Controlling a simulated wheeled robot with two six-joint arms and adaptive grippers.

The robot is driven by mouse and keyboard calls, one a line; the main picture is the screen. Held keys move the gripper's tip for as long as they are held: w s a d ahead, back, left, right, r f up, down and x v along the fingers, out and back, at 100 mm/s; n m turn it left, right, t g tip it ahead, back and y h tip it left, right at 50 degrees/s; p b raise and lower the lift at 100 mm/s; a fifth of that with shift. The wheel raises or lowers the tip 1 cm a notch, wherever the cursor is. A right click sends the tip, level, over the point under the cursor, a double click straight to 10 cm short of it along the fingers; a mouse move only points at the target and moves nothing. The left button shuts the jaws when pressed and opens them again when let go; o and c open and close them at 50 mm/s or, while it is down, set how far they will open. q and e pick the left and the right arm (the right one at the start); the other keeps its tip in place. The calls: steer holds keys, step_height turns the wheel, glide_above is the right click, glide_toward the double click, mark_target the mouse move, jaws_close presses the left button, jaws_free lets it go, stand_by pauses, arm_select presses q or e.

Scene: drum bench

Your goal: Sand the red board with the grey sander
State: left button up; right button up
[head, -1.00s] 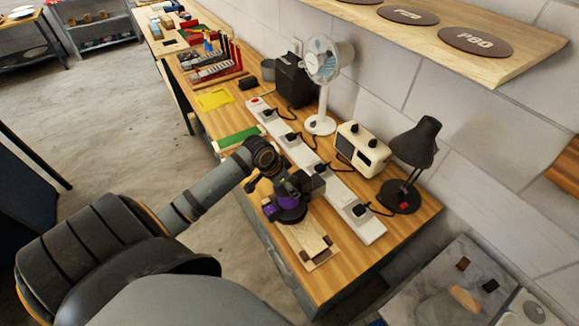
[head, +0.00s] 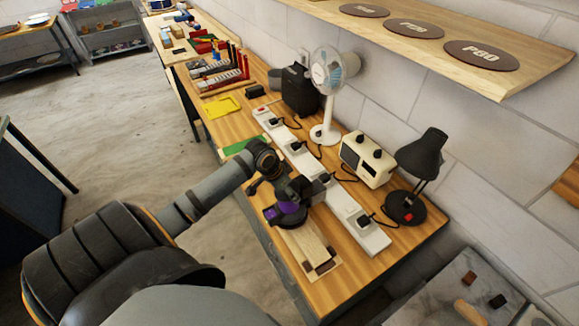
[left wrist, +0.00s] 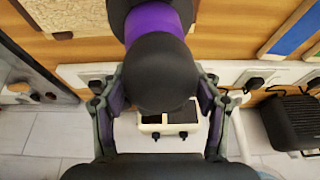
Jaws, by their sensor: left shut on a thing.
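My left gripper (head: 298,189) is shut on a sander (head: 287,214) with a dark body and purple parts, rather than plain grey. In the left wrist view the sander (left wrist: 158,70) fills the middle between the two fingers. In the head view it is over the far part of a pale wooden board (head: 302,240) with dark corners. I cannot tell whether its pad touches the board. A green board (head: 242,146) lies partly behind my left arm. I cannot make out a clearly red board. My right gripper is not in view.
A long white power strip (head: 335,195) runs beside the board. A yellow board (head: 221,107) lies farther along the bench.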

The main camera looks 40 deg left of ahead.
arm_select(q)
steer(key=shift+w+a+r, duration=0.15)
steer(key=shift+w+r, duration=0.05)
steer(key=shift+r, duration=2.75)
steer(key=shift+s, duration=0.1)
